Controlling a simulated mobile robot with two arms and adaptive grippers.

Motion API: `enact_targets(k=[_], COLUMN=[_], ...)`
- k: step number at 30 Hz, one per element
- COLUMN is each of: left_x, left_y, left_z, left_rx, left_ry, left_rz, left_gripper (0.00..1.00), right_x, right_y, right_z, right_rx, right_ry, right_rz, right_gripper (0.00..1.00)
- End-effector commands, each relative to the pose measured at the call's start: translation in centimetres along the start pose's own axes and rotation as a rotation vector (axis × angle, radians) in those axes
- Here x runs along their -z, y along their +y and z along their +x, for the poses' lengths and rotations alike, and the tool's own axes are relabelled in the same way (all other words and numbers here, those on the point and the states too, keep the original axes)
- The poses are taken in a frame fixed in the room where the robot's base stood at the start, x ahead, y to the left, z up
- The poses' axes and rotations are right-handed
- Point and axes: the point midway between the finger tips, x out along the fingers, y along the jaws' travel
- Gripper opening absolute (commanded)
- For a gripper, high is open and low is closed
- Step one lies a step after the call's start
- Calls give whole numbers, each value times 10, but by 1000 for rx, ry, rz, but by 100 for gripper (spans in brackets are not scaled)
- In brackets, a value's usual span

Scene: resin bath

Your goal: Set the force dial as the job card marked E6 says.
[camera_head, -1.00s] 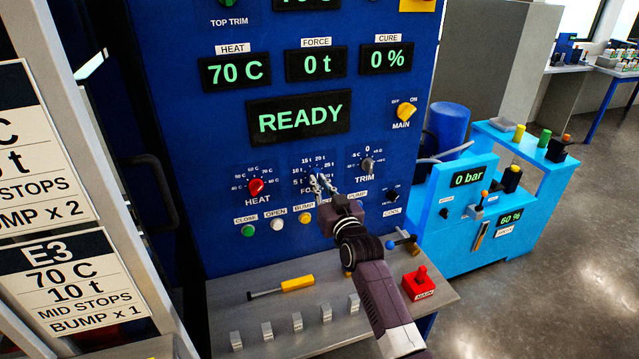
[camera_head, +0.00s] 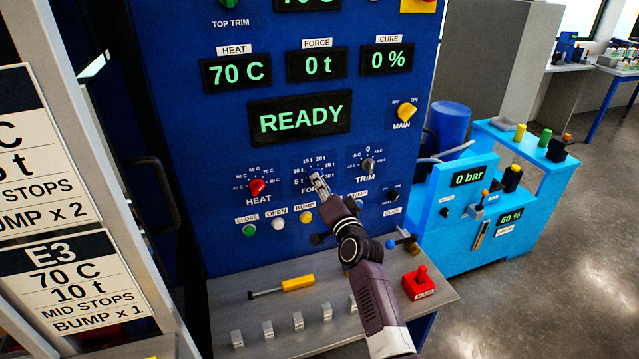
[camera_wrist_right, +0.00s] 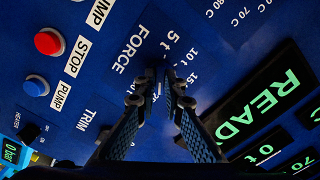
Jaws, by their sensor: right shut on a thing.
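The force dial (camera_head: 314,171) is on the blue press panel, between the heat knob (camera_head: 257,187) and the trim knob (camera_head: 368,165). My right gripper (camera_head: 319,183) is shut on it; its fingers hide most of the knob, so its setting cannot be read. In the right wrist view my gripper's fingertips (camera_wrist_right: 161,86) meet at the dial, beside the FORCE label (camera_wrist_right: 129,46). The force display (camera_head: 317,65) reads 0 t. A job card marked E3 (camera_head: 70,283) says 70 C, 10 t, mid stops, bump x 1. No card marked E6 is readable. My left gripper is out of view.
Another job card (camera_head: 35,150) is cut off at the left edge. Close, open and bump buttons (camera_head: 305,217) sit just below the dial. A yellow-handled tool (camera_head: 297,283) and a red switch (camera_head: 420,282) are on the grey shelf below. A light-blue pump unit (camera_head: 455,230) stands at right.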

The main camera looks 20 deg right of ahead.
Motion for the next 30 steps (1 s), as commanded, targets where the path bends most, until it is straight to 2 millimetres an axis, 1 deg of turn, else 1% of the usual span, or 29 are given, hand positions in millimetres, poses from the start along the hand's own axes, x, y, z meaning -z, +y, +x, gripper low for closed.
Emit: enact_targets(k=[6, 12, 29, 30], left_x=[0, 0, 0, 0], left_y=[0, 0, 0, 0], left_z=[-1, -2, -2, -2], left_rx=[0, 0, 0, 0], left_ry=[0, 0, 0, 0], left_rz=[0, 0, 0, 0], left_gripper=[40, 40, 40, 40], right_x=[-1, -1, -1, -1], right_y=[0, 1, 1, 1], right_z=[0, 0, 0, 0], right_rx=[-2, -2, -3, -3], right_ry=[-3, -2, -3, -3], right_rz=[125, 190, 215, 214], right_gripper=[0, 0, 0, 13])
